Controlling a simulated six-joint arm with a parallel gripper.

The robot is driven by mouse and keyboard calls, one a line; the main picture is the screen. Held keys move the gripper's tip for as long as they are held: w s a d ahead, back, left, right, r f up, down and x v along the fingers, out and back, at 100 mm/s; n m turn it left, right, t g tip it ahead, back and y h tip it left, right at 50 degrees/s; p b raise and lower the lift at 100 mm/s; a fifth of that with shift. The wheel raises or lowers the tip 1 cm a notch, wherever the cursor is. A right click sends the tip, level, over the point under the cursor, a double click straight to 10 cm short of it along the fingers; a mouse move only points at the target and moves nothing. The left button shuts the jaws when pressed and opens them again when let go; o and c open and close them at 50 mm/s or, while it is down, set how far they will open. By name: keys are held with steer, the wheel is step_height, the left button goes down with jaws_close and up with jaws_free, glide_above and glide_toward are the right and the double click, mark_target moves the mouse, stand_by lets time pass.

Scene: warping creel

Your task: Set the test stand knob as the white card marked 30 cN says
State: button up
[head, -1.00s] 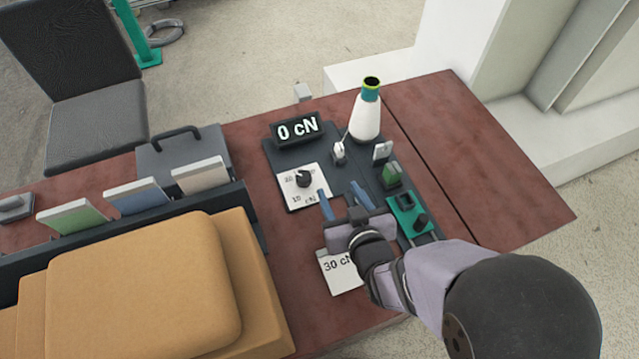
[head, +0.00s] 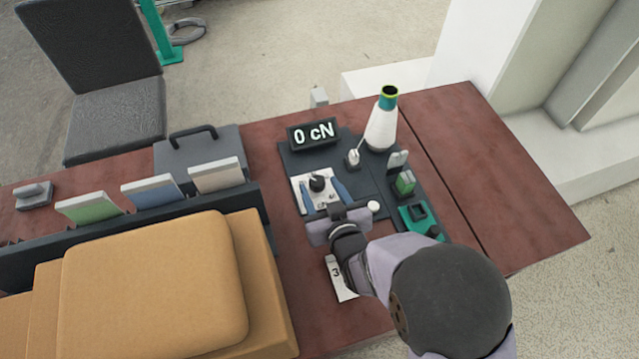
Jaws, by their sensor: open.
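The test stand (head: 362,180) is a dark board on the red-brown table. Its display (head: 313,133) reads 0 cN. The black knob (head: 317,184) sits on a white dial plate (head: 299,183), whose marks are too small to read. My gripper (head: 322,197) is open, with its blue fingers over the dial plate, one on each side of the knob and just short of it. I cannot tell whether they touch it. The white card (head: 338,284) lies on the table in front of the stand. My arm hides most of it; only a "3" shows.
A white yarn cone (head: 382,128) stands at the stand's back right. Green and grey parts (head: 404,183) and a teal block (head: 417,218) line its right side.

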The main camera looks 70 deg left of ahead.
steer(key=shift+x, duration=0.8)
steer(key=c, duration=1.1)
steer(key=shift+o, duration=0.2)
steer(key=shift+s+m+t+b, duration=0.2)
steer(key=shift+m+t+b, duration=0.3)
steer(key=shift+m+t, duration=0.35)
steer(key=shift+s+a+r+m+t+h, duration=0.1)
steer(key=shift+m+t+h, duration=0.05)
steer(key=shift+m+t, duration=0.5)
steer(key=shift+s+a+r+m+t+h, duration=0.15)
steer(key=shift+m+t, duration=0.25)
steer(key=shift+t, duration=0.3)
steer(key=shift+w+d+f+m+t, duration=0.1)
steer(key=shift+m+t, duration=0.2)
